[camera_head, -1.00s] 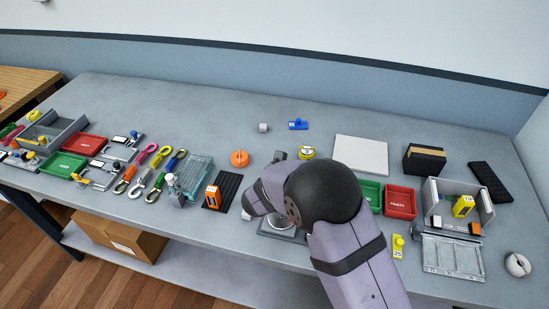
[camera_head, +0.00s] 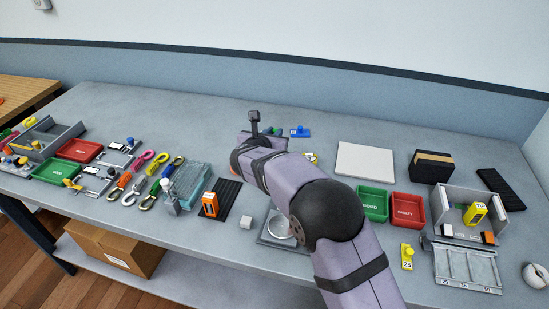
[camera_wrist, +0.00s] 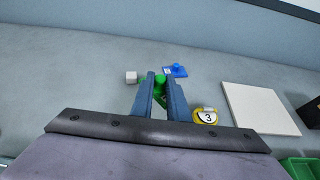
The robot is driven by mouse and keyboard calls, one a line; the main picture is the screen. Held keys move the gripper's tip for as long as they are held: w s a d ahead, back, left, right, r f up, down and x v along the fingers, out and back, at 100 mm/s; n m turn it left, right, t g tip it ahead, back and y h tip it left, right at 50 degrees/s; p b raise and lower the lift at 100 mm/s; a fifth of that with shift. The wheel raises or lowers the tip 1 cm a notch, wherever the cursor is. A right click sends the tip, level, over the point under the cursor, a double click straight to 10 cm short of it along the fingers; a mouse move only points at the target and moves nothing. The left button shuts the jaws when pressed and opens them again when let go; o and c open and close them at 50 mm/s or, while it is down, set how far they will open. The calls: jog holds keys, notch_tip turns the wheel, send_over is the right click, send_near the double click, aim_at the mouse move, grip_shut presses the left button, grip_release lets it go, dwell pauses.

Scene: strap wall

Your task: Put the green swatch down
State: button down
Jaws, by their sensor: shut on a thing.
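My gripper (camera_wrist: 161,96) shows in the wrist view with two blue fingers. It is shut on the green swatch (camera_wrist: 159,84), which shows between and just beyond the fingertips. Most of the swatch is hidden by the fingers. Grey bench top shows around it, but I cannot tell whether the swatch touches the bench. A blue swatch with a knob (camera_wrist: 176,71) lies just beyond and to the right. In the head view my arm hides most of the gripper, and the blue swatch (camera_head: 300,132) lies to its right.
In the wrist view, a white block (camera_wrist: 131,77) is left and a yellow item marked 3 (camera_wrist: 206,117) right of the fingers. A white pad (camera_head: 365,160), green tray (camera_head: 373,203) and red tray (camera_head: 408,209) stand farther right. The back of the bench is clear.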

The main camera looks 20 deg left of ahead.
jog(key=shift+f, duration=4.35)
jog(key=shift+f, duration=0.2)
jog(key=c, duration=1.7)
grip_release()
jog(key=shift+r, duration=0.1)
jog(key=shift+r, duration=0.1)
jog(key=shift+s, duration=0.1)
jog(key=b+v, duration=0.1)
jog(key=v, duration=1.1)
jog(key=shift+b, duration=0.35)
